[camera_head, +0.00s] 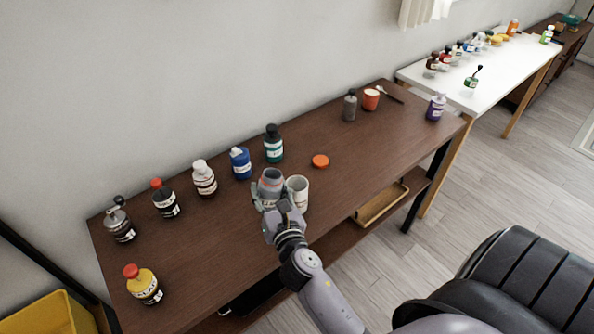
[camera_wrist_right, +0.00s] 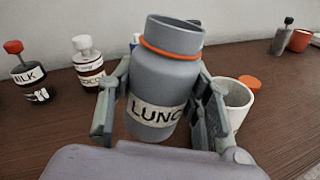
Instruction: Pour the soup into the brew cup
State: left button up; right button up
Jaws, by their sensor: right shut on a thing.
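A grey jar labelled LUNC… (camera_head: 270,183) with an orange ring and no lid is held in my right gripper (camera_head: 272,199). In the right wrist view the jar (camera_wrist_right: 166,85) is close to upright between the two fingers (camera_wrist_right: 158,108), which are shut on its sides. Its contents are hidden. A white cup (camera_head: 299,193) stands just right of the jar on the brown table. In the right wrist view the cup (camera_wrist_right: 238,100) is partly covered by the right finger; its mouth faces up. My left gripper is not in view.
An orange lid (camera_head: 320,161) lies on the brown table (camera_head: 350,150) to the right. Several bottles, including a blue one (camera_head: 240,165) and a teal one (camera_head: 273,145), stand behind and left. A red cup (camera_head: 370,100) stands farther right. The table's middle right is clear.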

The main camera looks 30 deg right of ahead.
aim_at(280, 184)
jog(key=r+m+p, duration=0.1)
jog(key=p, duration=0.1)
jog(key=d+r+m+p, duration=0.1)
jog(key=p, duration=0.1)
jog(key=r+p, duration=0.2)
jog(key=shift+d+m, duration=0.3)
jog(key=shift+m, duration=0.1)
jog(key=shift+d+r+m+g+y+p, duration=0.2)
jog(key=shift+d+m+g+y+p, duration=0.25)
jog(key=shift+p, duration=0.25)
jog(key=shift+f+m+y, duration=0.25)
jog(key=shift+f+m, duration=0.3)
jog(key=shift+m, duration=0.3)
jog(key=shift+a+f+m+y, duration=0.1)
jog(key=shift+f+m+y, duration=0.25)
jog(key=shift+m, duration=0.35)
jog(key=shift+r+g+p, duration=0.25)
jog(key=shift+r+p, duration=0.05)
jog(key=shift+p, duration=0.1)
jog(key=shift+a+r+m+y, duration=0.1)
jog(key=shift+r+m+y, duration=0.15)
jog(key=shift+m, duration=0.45)
jog(key=shift+f, duration=0.25)
jog(key=shift+f+m, duration=0.1)
jog(key=shift+m, duration=0.3)
jog(key=shift+f+y+b, duration=0.1)
jog(key=shift+y+b, duration=0.2)
jog(key=shift+b, duration=0.05)
